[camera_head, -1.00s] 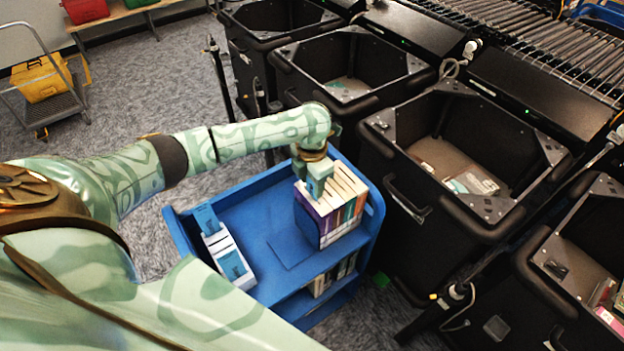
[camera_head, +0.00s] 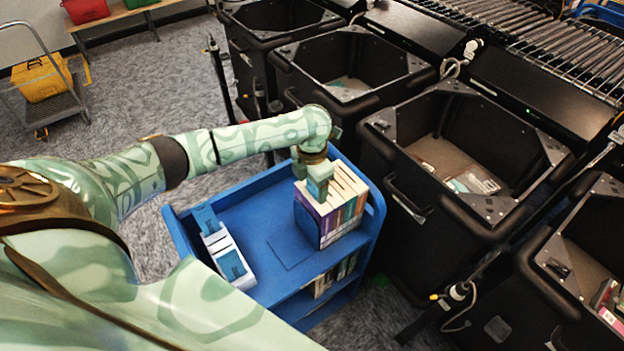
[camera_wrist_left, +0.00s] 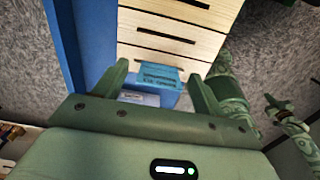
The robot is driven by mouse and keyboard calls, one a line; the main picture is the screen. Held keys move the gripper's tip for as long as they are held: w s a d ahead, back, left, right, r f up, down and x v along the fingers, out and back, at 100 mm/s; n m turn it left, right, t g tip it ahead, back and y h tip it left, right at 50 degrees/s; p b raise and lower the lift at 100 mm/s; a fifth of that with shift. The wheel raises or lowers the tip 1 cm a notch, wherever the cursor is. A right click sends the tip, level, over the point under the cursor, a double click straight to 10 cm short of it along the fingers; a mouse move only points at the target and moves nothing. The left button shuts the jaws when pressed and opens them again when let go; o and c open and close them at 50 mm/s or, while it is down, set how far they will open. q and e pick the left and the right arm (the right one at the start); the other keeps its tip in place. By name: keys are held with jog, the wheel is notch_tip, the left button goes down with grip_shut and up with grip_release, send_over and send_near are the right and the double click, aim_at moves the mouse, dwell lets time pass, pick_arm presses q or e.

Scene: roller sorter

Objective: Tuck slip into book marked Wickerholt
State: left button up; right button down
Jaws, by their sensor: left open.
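My left gripper (camera_head: 317,180) is over the near end of a row of upright books (camera_head: 345,195) on the blue cart. Its fingers are open and apart in the left wrist view (camera_wrist_left: 158,85). A teal-blue slip (camera_wrist_left: 152,76) with dark lettering, too small to read, shows between the fingertips. It also shows in the head view (camera_head: 319,188), at the top of the nearest books. Pale page blocks with dark slots (camera_wrist_left: 165,37) lie beyond it in the wrist view. I cannot read any book's marking or tell how deep the slip sits.
The blue cart (camera_head: 270,215) also carries a white holder with blue slips (camera_head: 228,255) at its left. More books stand on its lower shelf (camera_head: 335,275). Black bins (camera_head: 440,170) line the right side. Green patterned parts of mine (camera_wrist_left: 228,85) show right in the wrist view.

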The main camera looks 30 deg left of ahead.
pick_arm(q)
notch_tip(320, 180, up, 25)
jog(key=p, duration=1.5)
jog(key=shift+r+p, duration=0.15)
jog(key=shift+p, duration=0.25)
jog(key=shift+s, duration=0.1)
